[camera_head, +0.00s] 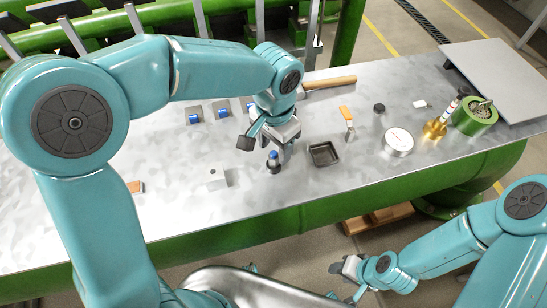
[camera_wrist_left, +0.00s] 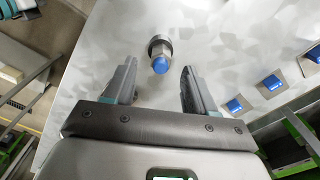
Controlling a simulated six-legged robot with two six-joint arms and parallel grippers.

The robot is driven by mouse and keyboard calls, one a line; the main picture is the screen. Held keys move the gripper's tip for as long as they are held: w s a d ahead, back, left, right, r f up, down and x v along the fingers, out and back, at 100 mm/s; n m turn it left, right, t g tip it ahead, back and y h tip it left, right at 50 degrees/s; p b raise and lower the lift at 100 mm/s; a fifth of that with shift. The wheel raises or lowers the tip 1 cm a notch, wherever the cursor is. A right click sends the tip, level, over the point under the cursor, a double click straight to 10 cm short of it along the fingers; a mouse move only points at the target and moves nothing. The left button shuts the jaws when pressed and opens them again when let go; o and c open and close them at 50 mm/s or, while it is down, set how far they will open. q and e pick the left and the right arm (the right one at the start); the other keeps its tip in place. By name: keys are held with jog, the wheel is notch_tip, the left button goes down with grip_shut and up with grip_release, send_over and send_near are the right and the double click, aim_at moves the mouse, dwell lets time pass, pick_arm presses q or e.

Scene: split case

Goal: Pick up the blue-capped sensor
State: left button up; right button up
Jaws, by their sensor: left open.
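The blue-capped sensor (camera_head: 273,157) stands upright on the metal bench top, with a dark lower part and a blue cap. In the left wrist view the sensor (camera_wrist_left: 160,54) shows just past the fingertips, roughly midway between them. My left gripper (camera_head: 264,146) is open and empty, close above and beside the sensor. Its two fingers (camera_wrist_left: 158,68) are spread apart in the left wrist view, and I see no contact with the sensor. My right gripper (camera_head: 346,278) is low at the front, off the bench edge; its jaw gap is unclear.
A small black tray (camera_head: 324,154) lies right of the sensor, and a pale block (camera_head: 215,179) lies to its left. Several blue-marked pieces (camera_head: 222,111) sit behind. A round tin (camera_head: 398,141), a brass part (camera_head: 434,129) and a green cylinder (camera_head: 474,117) stand farther right. The front left bench is mostly clear.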

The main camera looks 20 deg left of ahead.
aim_at(275, 154)
pick_arm(q)
jog(key=f, duration=0.4)
jog(key=shift+w, duration=0.2)
jog(key=shift+s+r, duration=0.2)
jog(key=shift+s, duration=0.1)
jog(key=shift+c, duration=0.6)
jog(key=shift+w, duration=0.1)
grip_shut()
jog(key=shift+w+r, duration=0.1)
jog(key=shift+r, duration=0.15)
notch_tip(275, 154, up, 20)
jog(key=p, duration=0.2)
jog(key=shift+f, duration=0.25)
